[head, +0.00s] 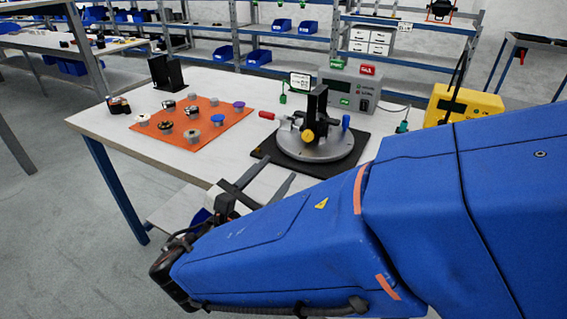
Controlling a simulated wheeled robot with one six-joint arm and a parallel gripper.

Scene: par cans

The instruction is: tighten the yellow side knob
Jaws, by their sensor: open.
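The yellow side knob (308,136) sits low on the front of a black upright bracket (316,104). The bracket stands on a round grey plate (340,154) on a black base (280,166) on the table. My gripper (273,174) is open and empty, its two dark fingers pointing up and to the right. In the picture it lies below and left of the fixture, apart from the knob. A red-handled clamp (267,115) and a blue knob (346,121) are on the fixture's left and right sides.
An orange mat (177,144) with several small round parts lies left on the table (105,119). A grey box (345,92) with red and green labels and a yellow case (462,103) stand behind. A black holder (166,72) stands at the back left. The table's front strip is clear.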

